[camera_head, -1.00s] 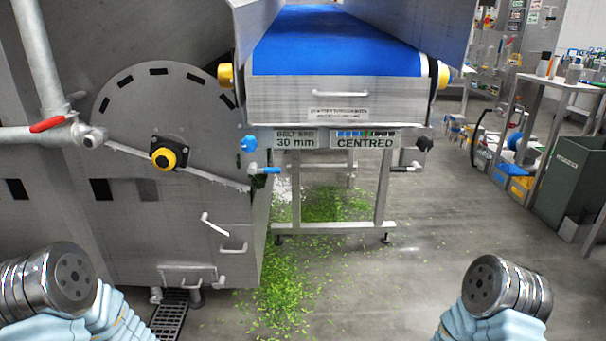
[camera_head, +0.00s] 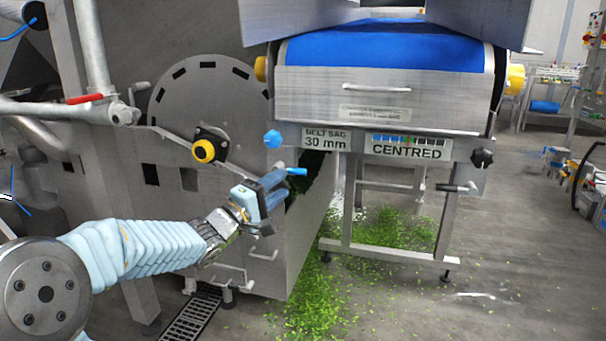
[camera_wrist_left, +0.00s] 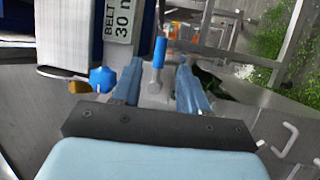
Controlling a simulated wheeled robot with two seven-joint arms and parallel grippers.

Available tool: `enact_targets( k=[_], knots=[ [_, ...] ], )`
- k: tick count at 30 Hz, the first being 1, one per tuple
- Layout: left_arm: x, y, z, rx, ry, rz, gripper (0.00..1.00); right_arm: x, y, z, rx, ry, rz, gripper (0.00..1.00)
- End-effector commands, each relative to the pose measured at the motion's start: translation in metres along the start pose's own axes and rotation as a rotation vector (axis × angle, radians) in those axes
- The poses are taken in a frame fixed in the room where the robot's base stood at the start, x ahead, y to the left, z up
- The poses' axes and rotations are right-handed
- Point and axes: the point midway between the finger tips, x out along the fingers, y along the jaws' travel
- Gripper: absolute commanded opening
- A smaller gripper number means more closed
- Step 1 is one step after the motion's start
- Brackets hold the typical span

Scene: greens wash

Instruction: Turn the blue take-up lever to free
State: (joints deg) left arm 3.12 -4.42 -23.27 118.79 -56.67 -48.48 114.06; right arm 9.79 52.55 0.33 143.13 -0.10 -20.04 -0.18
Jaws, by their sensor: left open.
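The take-up lever has a blue handle (camera_head: 297,171) that sticks out to the right below the belt sag sign at the conveyor's left corner. My left gripper (camera_head: 274,186) is open, with its fingers just to the left of the blue handle. In the left wrist view the blue handle (camera_wrist_left: 160,50) lies ahead, in line with the gap between the two open fingers (camera_wrist_left: 158,80). Its metal pivot shows between them. I cannot tell whether the fingers touch it. My right gripper is not in view.
A blue star knob (camera_head: 273,139) sits just above the lever, and left of the fingers in the wrist view. The signs read "BELT SAG 30 mm" (camera_head: 326,138) and "CENTRED" (camera_head: 408,148). A yellow-and-black knob (camera_head: 204,151) is on the drum housing. Green scraps (camera_head: 385,228) litter the floor.

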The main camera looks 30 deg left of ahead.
Motion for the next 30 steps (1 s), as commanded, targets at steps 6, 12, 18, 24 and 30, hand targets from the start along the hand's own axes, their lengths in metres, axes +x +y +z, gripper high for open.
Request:
enact_targets(
  k=[6,12,18,24,30],
  knots=[
    [0.048,-0.001,0.000,0.002,-0.001,-0.002,0.43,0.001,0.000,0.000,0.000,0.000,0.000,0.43],
    [0.072,-0.001,0.000,0.002,0.001,-0.002,0.43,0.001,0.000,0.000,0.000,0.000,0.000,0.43],
    [0.078,-0.001,0.000,0.001,0.001,-0.002,0.43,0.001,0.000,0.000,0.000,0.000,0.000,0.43],
    [0.077,-0.001,0.000,0.001,0.002,-0.002,0.37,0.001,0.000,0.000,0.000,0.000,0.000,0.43],
    [0.077,-0.001,0.000,0.001,0.002,-0.002,0.06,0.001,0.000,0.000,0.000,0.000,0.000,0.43]
  ],
)
